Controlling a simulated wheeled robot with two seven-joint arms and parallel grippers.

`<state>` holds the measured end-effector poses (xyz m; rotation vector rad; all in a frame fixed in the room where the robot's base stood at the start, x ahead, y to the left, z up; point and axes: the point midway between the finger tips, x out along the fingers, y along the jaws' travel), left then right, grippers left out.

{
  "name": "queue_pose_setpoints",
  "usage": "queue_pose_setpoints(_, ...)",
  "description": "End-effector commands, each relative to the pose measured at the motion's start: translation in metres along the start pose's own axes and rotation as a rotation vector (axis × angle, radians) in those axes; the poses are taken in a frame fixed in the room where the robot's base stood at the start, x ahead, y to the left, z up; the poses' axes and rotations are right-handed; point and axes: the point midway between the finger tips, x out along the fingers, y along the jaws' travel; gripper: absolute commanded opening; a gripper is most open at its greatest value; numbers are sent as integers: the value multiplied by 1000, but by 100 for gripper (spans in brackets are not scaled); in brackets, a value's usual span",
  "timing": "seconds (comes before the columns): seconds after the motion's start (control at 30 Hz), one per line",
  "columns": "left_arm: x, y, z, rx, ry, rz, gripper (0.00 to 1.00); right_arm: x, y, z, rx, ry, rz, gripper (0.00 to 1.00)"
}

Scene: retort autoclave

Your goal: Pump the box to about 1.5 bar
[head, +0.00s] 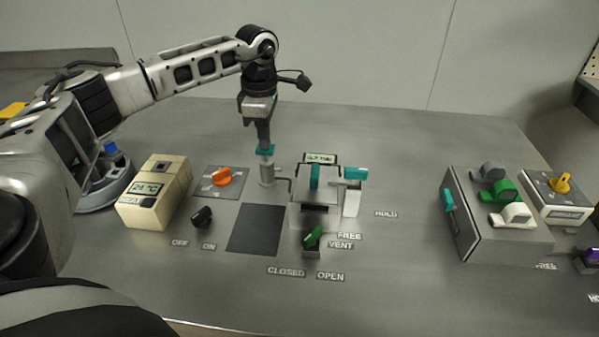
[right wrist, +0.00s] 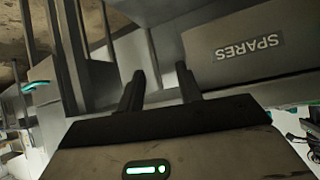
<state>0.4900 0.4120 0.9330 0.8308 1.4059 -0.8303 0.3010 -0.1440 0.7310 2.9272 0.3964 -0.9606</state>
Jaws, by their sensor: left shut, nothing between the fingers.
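The hand pump (head: 267,175) is a grey upright cylinder with a teal top handle (head: 265,150), and a thin pipe runs from it to the grey box (head: 317,195). The box has a teal handle on top and a small display (head: 320,159) behind it, too small to read. A green vent lever (head: 313,237) sits at its front, above the CLOSED and OPEN labels. My left gripper (head: 264,143) points down with shut fingers at the pump handle; I cannot tell if they touch. My right gripper (right wrist: 160,88) shows in the right wrist view, fingers apart and empty.
A teal-topped lever (head: 355,174) stands right of the box. A beige unit (head: 154,192) reading 24 °C, an orange knob (head: 222,177) and a black knob (head: 202,216) are at left. A grey case (head: 500,235) with coloured handles stands right.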

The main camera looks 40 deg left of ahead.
Motion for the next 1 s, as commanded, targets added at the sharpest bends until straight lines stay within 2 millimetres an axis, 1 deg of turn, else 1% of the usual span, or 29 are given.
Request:
queue_pose_setpoints(0.03,3,-1,0,1,2,-3,0,4,-1,2,3,5,-2,35)
queue_pose_setpoints(0.77,21,-1,0,1,2,-3,0,9,0,10,0,4,-2,35)
queue_pose_setpoints(1.0,15,-1,0,1,2,-4,0,4,0,8,0,-4,-2,35)
